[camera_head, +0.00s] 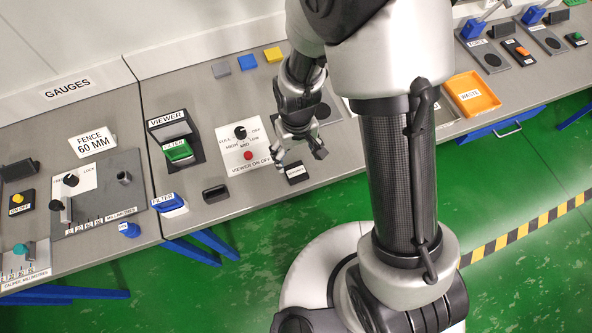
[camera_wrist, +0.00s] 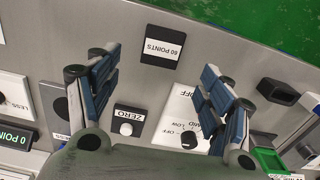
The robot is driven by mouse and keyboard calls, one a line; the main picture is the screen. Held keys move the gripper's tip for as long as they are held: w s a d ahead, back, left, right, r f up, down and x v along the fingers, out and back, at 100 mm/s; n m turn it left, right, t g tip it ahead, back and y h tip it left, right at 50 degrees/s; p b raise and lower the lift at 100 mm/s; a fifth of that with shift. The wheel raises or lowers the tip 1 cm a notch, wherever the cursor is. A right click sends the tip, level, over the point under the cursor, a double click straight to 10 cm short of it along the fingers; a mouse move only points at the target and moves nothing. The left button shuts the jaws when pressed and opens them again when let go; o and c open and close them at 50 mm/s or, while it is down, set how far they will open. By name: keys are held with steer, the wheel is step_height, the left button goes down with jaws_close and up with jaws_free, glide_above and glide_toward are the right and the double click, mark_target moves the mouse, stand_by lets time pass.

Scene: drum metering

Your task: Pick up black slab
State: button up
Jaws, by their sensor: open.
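My gripper (camera_head: 298,153) is open and empty above the grey bench, near its front edge; its spread fingers (camera_wrist: 158,80) frame the wrist view. A black slab with a white "60 POINTS" label (camera_wrist: 162,46) lies beyond the fingertips, between their lines, close to the bench edge. In the head view this slab (camera_head: 296,177) is just below the gripper, partly hidden by it. A second, unlabelled black block (camera_head: 214,193) lies farther left; it shows right of the fingers in the wrist view (camera_wrist: 278,93). The gripper touches neither visibly.
A viewer control panel (camera_head: 243,146) with knob and red button is left of the gripper. A ZERO button box (camera_wrist: 129,121) sits between the fingers. The green-fronted viewer (camera_head: 178,148) and blue filter piece (camera_head: 169,204) are farther left. An orange waste tray (camera_head: 471,94) is right.

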mark_target(295, 170)
steer(key=f+b, duration=0.1)
steer(key=f, duration=0.3)
steer(key=f+b, duration=0.1)
steer(key=f, duration=0.3)
steer(key=shift+w+a+f, duration=0.1)
steer(key=shift+w+a, duration=0.05)
steer(key=shift+a, duration=0.05)
steer(key=shift+c, duration=0.4)
steer(key=c, duration=1.1)
